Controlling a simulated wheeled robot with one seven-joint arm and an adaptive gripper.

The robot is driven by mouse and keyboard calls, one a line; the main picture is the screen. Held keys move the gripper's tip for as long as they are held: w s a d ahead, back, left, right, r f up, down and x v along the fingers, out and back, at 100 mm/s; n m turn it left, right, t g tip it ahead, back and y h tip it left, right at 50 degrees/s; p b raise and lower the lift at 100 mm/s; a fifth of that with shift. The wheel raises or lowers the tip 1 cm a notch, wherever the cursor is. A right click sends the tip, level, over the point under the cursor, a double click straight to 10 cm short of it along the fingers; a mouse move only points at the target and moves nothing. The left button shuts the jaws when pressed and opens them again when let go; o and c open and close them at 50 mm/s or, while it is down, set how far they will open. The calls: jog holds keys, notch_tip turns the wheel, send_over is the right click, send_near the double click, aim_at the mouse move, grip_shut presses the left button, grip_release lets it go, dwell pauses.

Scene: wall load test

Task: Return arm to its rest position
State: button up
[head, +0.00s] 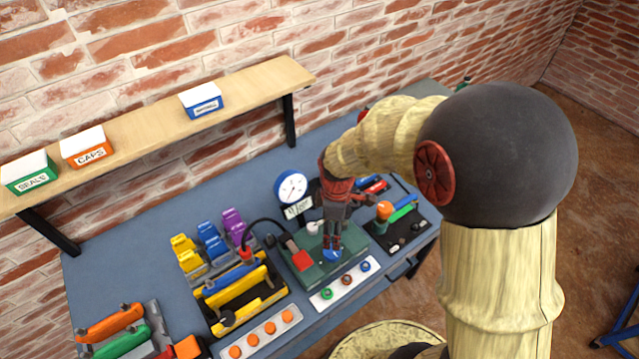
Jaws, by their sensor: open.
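My arm (385,140) reaches in from the right over the blue-grey workbench (130,240). My gripper (333,243) points down over the dark green block (352,258) at the bench's middle. Its fingers are open, with a small blue piece (332,256) at or just below the tips. I cannot tell whether they touch it. A white piece (313,227) and a red pad (301,260) are beside the gripper on the green block.
A round gauge (292,187) stands behind the gripper. A yellow tool tray (235,295) and coloured bins (210,240) stand left. A black tray with an orange-topped tool (384,210) is right. A wooden shelf (150,115) with labelled boxes hangs on the brick wall behind.

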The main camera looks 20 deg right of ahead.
jog(key=s+r+m+t+b, duration=0.2)
jog(key=s+r+m, duration=0.4)
jog(key=r, duration=0.3)
jog(key=s+r+m+t+b, duration=0.3)
jog(key=s+r+m, duration=0.3)
jog(key=s+r, duration=0.2)
notch_tip(320, 180, up, 2)
jog(key=shift+r+m+t+b, duration=0.25)
jog(key=shift+m+t+b, duration=0.05)
jog(key=shift+m+b, duration=0.1)
dwell(1.2)
